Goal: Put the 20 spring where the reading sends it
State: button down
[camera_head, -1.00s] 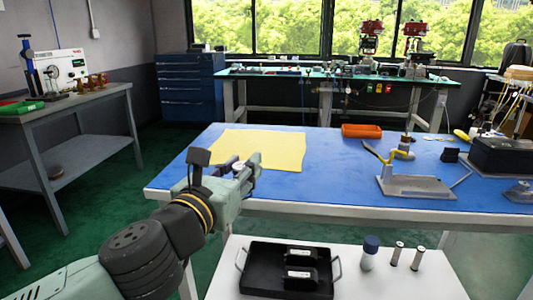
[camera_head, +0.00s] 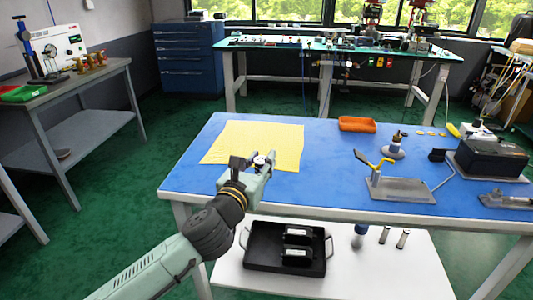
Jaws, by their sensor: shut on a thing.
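My gripper (camera_head: 262,166) is above the front edge of the blue-topped bench (camera_head: 320,165), near the front right part of the yellow cloth (camera_head: 262,140). It is shut on a small round thing (camera_head: 261,160) with a pale face, partly hidden by the fingers. I cannot tell whether this is the 20 spring, and no marking is readable. A black tray (camera_head: 250,262) with two black blocks with white labels stands on the white surface below. On the left bench is an instrument (camera_head: 67,48) with a white panel; its reading is too small to make out.
An orange tray (camera_head: 357,124), a grey plate fixture (camera_head: 402,190) with a yellow handle, and a black box (camera_head: 490,158) stand on the blue bench. The blue top's middle is clear.

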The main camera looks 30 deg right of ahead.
aim_at(263, 157)
jog(key=p+x, duration=0.1)
jog(key=x, duration=0.4)
jog(key=shift+w+a+f, duration=0.1)
jog(key=shift+a+f, duration=0.1)
jog(key=shift+f+p, duration=0.45)
jog(key=shift+f, duration=1.25)
jog(key=shift+f+b, duration=0.2)
jog(key=shift+b, duration=0.1)
jog(key=c, duration=1.2)
grip_release()
jog(key=shift+c, duration=0.2)
jog(key=shift+r, duration=0.15)
